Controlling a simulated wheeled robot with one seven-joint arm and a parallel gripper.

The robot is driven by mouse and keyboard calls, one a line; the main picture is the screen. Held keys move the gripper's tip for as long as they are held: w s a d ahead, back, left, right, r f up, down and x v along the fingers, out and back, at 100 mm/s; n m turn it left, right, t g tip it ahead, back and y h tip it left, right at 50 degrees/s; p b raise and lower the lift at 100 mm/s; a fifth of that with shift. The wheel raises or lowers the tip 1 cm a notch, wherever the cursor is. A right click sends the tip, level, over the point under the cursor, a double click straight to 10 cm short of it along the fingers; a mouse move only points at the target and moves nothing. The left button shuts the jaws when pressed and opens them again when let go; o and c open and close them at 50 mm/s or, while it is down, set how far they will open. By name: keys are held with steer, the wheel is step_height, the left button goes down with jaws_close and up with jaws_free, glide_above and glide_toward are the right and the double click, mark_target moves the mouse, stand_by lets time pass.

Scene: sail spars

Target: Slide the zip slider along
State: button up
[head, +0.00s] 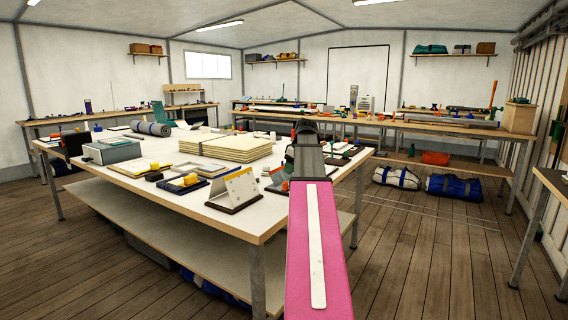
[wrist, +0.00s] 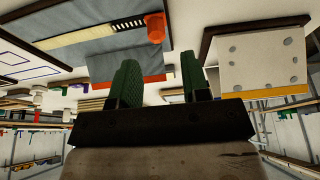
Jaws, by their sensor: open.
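My gripper (wrist: 160,80) shows two dark green fingers, spread apart with nothing between them. In the head view it is partly hidden behind my arm, over the near right part of the large white table. In the wrist view a grey panel (wrist: 85,60) with an orange edge lies beyond the fingers. A black and pale toothed strip (wrist: 115,27), which looks like the zip, runs along it. An orange knob-like piece (wrist: 155,28) stands at the strip's end; I cannot tell whether it is the zip slider. The fingers appear apart from it.
A white holed board (wrist: 262,58) on a dark base stands beside the panel; it also shows in the head view (head: 234,189). A stack of pale boards (head: 225,147), a grey box (head: 112,151) and a grey roll (head: 151,128) occupy the table.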

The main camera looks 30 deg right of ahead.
mark_target(286, 181)
steer(key=shift+w, duration=0.5)
steer(key=x, duration=0.8)
steer(key=shift+c, duration=0.3)
steer(key=shift+d+r, duration=0.1)
steer(key=shift+r, duration=0.05)
steer(key=c, duration=0.7)
steer(key=shift+o, duration=0.2)
steer(key=shift+d, duration=0.1)
